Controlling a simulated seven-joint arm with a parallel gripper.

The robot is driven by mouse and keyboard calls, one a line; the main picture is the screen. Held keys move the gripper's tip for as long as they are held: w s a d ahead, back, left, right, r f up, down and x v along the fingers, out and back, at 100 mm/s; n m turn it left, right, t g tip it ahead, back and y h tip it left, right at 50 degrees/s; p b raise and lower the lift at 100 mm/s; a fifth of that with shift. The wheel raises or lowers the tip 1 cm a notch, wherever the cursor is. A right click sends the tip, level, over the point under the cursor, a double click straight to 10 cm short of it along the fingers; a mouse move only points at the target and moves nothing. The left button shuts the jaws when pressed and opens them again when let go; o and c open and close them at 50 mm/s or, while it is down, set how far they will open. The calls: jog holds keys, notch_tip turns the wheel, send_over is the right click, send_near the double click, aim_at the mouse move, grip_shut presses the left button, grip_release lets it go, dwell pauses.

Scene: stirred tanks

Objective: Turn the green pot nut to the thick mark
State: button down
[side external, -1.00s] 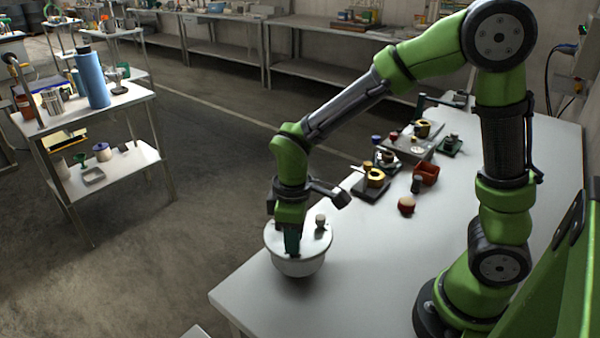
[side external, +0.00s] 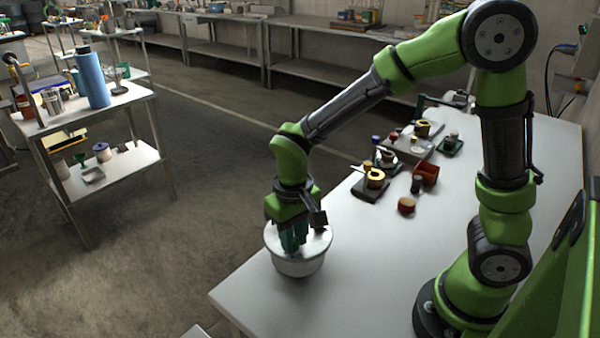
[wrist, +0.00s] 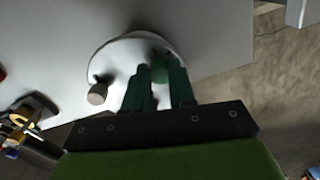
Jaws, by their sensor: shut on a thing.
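The white pot (side external: 298,265) stands at the near left corner of the table, with a round white lid (wrist: 122,55). My gripper (side external: 293,243) points down onto the lid. In the wrist view its two dark green fingers (wrist: 160,82) are on either side of the green nut (wrist: 159,70), shut on it. The nut is hidden by the fingers in the side view. A pale grey knob (wrist: 98,93) stands on the lid to the left of the fingers in the wrist view. I cannot make out the thick mark in either view.
On the table behind the pot are a red ball-like piece (side external: 406,205), a red box (side external: 427,173) and a dark plate with a brass part (side external: 374,181). Small fixtures stand further back. The table edge is close to the pot. The table's near middle is clear.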

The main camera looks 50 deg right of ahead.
jog(key=shift+r, duration=0.1)
dwell(0.3)
jog(key=c, duration=0.9)
grip_release()
jog(key=shift+c, duration=0.2)
notch_tip(320, 180, up, 17)
